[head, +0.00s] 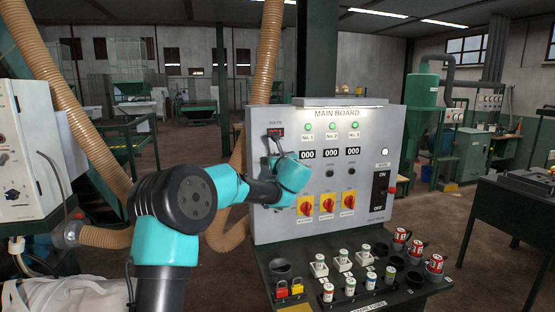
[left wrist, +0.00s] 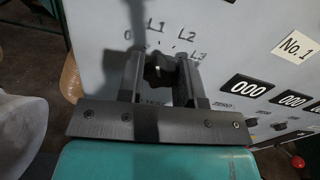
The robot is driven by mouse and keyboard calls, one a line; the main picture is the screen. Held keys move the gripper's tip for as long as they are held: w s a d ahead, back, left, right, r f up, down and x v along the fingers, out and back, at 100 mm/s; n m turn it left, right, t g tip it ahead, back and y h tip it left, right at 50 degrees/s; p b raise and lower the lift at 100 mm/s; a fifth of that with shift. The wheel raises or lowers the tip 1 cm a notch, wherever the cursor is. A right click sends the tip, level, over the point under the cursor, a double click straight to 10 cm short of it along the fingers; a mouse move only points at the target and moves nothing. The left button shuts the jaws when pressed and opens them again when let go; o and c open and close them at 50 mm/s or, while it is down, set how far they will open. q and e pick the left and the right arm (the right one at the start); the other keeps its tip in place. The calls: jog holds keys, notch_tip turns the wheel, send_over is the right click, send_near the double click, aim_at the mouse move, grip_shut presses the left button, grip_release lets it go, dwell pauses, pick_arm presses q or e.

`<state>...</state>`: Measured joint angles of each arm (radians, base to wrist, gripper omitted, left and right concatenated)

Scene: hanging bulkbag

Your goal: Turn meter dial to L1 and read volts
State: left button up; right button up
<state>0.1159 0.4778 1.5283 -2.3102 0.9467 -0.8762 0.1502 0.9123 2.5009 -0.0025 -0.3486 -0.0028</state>
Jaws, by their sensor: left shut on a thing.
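The main board (head: 375,120) is a grey upright panel. Its small volts meter (head: 276,132) has a red-lit display at the upper left, too small to read. In the left wrist view the black dial knob (left wrist: 158,71) sits below the marks 0, L1 (left wrist: 156,27), L2 (left wrist: 186,34) and L3. My left gripper (left wrist: 161,66) is shut on this knob, one finger on each side. I cannot tell surely which mark the knob points to. In the head view my teal wrist hides most of the dial and gripper. My right gripper is not in view.
Green lamps and black 000 counters (head: 331,152) are to the right of the dial. An ON/OFF lever (head: 380,190) is at the right. Sockets, padlocks and fuses crowd the shelf (head: 268,262) below.

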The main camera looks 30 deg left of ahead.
pick_arm(q)
jog(key=shift+m, duration=0.5)
jog(key=o, duration=0.9)
jog(key=shift+o, duration=0.2)
jog(key=v, duration=1.7)
jog(key=shift+s, duration=0.25)
